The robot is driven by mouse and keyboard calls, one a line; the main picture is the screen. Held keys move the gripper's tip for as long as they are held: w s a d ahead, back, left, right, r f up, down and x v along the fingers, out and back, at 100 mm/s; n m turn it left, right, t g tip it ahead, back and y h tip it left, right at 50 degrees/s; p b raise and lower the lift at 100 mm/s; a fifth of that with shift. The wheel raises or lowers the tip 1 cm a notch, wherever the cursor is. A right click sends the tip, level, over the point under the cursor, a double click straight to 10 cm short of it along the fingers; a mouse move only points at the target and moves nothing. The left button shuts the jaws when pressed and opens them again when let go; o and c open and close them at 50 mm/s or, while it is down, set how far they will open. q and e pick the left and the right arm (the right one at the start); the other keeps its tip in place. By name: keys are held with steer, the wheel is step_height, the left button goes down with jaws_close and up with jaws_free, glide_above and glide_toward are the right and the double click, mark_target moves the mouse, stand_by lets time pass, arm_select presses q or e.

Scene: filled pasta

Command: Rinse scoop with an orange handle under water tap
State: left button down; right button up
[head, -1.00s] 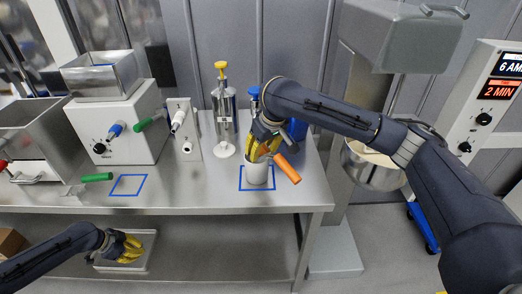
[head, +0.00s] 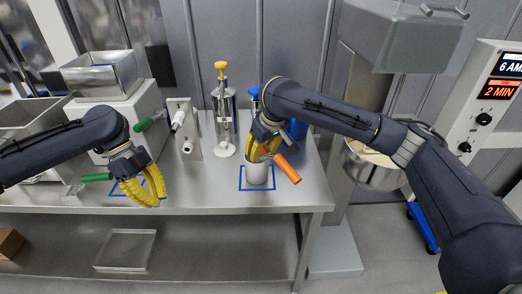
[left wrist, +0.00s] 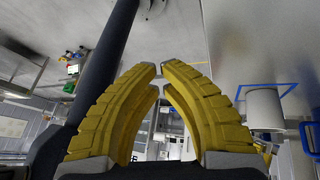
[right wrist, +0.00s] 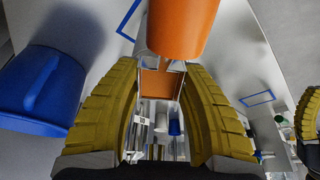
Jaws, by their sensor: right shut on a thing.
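The scoop's orange handle (head: 287,168) sticks out tilted beside a white cup (head: 257,174); the scoop's head is not clearly seen. My right gripper (head: 262,142) is at the cup's rim, shut on the scoop. The right wrist view shows orange (right wrist: 180,25) at and beyond its fingertips. My left gripper (head: 143,190) hangs empty above the table's front left. Its fingertips nearly meet in the left wrist view (left wrist: 160,70). Two metal dispensers stand behind the cup, one yellow-topped (head: 223,100) and one blue-topped (head: 253,95); I cannot tell which is the water tap.
The cup stands in a blue square (head: 242,188). A blue jug (right wrist: 45,90) is right of my right gripper in the head view. A green handle (head: 97,177) lies at the left. A mixer bowl (head: 372,168) is at the right. The table's front middle is clear.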

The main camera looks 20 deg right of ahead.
arm_select(q)
steer(key=w+d+r+n+t, duration=0.1)
steer(key=w+d+r+t, duration=0.1)
steer(key=w+d+r, duration=0.45)
step_height(320, 180, up, 23)
steer(key=n+t+h, duration=0.3)
steer(key=n+t, duration=0.2)
steer(key=n, duration=0.2)
glide_above(253, 89)
steer(key=a, duration=0.1)
steer(key=shift+f, duration=0.1)
steer(key=shift+d+r+n, duration=0.4)
steer(key=shift+d+n, duration=0.1)
steer(key=shift+d, duration=0.05)
steer(key=shift+f, duration=2.2)
steer(key=shift+f, duration=0.55)
steer(key=shift+f, duration=0.35)
